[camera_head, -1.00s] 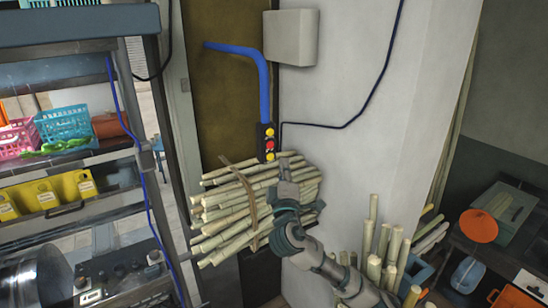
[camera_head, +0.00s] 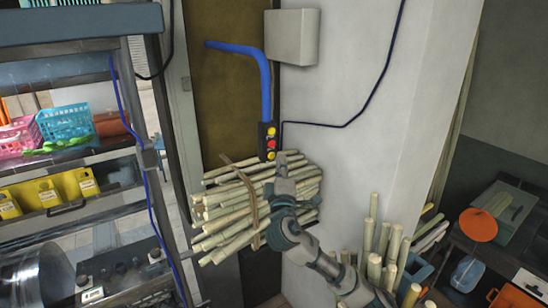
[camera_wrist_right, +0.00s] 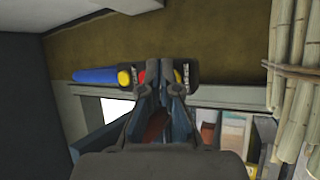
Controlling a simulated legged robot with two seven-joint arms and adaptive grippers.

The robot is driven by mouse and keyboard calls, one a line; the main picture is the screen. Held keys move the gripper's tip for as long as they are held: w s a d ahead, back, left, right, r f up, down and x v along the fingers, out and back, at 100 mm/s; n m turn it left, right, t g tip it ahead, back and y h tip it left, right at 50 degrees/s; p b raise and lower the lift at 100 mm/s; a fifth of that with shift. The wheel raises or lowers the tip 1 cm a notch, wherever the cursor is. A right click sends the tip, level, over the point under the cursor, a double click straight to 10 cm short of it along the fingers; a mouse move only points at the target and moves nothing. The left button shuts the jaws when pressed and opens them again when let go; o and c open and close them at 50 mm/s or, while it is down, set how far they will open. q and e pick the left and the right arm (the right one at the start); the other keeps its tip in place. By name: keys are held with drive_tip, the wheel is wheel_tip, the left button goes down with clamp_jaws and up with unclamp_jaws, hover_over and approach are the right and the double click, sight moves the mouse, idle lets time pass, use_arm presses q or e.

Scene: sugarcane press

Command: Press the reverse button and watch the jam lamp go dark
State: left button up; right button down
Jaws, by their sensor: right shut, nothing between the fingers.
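A small black control box (camera_head: 268,142) hangs on the wall below a blue conduit, with a yellow button at the top, a red one in the middle and a yellow one at the bottom. No labels are readable, so I cannot tell which is the reverse button or pick out the jam lamp. My right gripper (camera_head: 281,160) is shut and empty, its tips just below and right of the box. In the right wrist view, the gripper (camera_wrist_right: 157,70) covers part of the box; one yellow button (camera_wrist_right: 124,78) shows clear at its left. My left gripper is not in view.
A tied bundle of cane (camera_head: 235,215) lies just below the box, beside and behind my right gripper. A grey wall box (camera_head: 292,37) is above. More cane stands upright (camera_head: 385,245) at lower right. Shelves with baskets (camera_head: 66,122) fill the left.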

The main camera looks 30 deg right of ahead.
drive_tip(key=shift+a+r, duration=0.1)
drive_tip(key=shift+a, duration=0.3)
drive_tip(key=shift+d, duration=0.3)
drive_tip(key=shift+w, duration=0.35)
drive_tip(key=shift+a, duration=0.2)
